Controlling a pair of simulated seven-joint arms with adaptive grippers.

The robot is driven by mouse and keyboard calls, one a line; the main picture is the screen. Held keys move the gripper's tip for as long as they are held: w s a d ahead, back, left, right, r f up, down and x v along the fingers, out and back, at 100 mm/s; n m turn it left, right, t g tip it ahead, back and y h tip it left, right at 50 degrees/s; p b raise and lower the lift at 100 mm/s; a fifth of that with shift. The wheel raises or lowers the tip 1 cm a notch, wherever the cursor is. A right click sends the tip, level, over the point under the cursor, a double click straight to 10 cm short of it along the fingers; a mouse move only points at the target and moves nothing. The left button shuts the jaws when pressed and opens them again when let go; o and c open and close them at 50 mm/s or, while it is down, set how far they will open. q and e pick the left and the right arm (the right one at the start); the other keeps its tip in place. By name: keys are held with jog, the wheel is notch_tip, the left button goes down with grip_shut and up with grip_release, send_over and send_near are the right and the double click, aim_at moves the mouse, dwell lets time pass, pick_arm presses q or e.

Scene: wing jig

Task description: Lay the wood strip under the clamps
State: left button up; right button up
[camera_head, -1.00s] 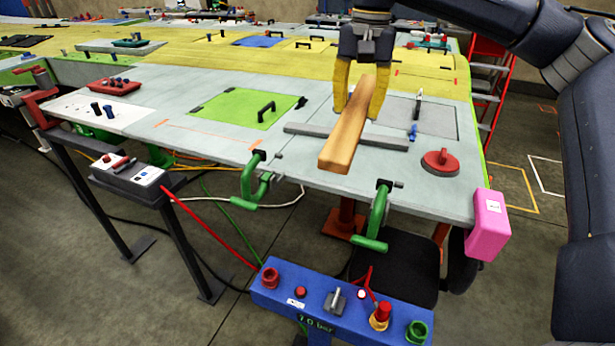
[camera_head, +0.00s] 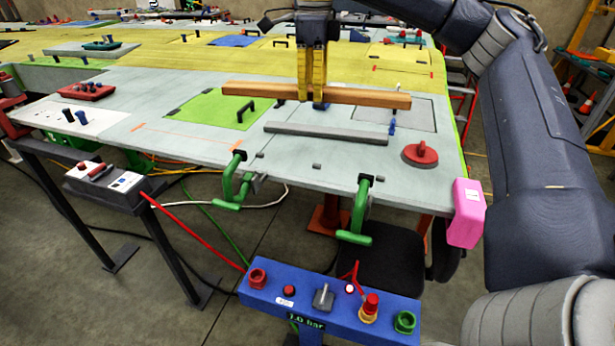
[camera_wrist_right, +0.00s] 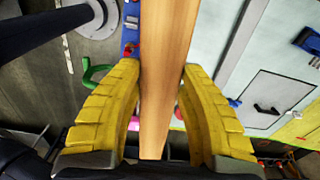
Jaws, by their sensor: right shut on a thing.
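The wood strip (camera_head: 362,97) is held level above the table, running left to right in the head view. My right gripper (camera_head: 312,98) is shut on it near its middle, with yellow fingers. In the right wrist view the strip (camera_wrist_right: 168,70) passes between the two yellow fingers (camera_wrist_right: 160,95). Two green clamps, a left one (camera_head: 229,185) and a right one (camera_head: 360,210), sit on the table's front edge. A grey bar (camera_head: 325,132) lies on the table behind them, below the strip in the picture. My left gripper does not show.
The grey table (camera_head: 330,165) is bare between the grey bar and the clamps, apart from small dark blocks. A red knob (camera_head: 420,153) and a pink block (camera_head: 467,212) are at the right. A green panel with a handle (camera_head: 210,110) lies left. A blue control box (camera_head: 325,302) stands in front.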

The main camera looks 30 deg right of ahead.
aim_at(313, 177)
jog(key=shift+m, duration=0.6)
jog(key=shift+s+f, duration=0.1)
jog(key=shift+f, duration=0.1)
notch_tip(313, 177, down, 20)
jog(key=shift+r, duration=0.2)
jog(key=shift+f, duration=0.65)
jog(key=o, duration=1.3)
jog(key=shift+c, duration=0.2)
notch_tip(313, 177, up, 13)
jog(key=shift+r, duration=0.15)
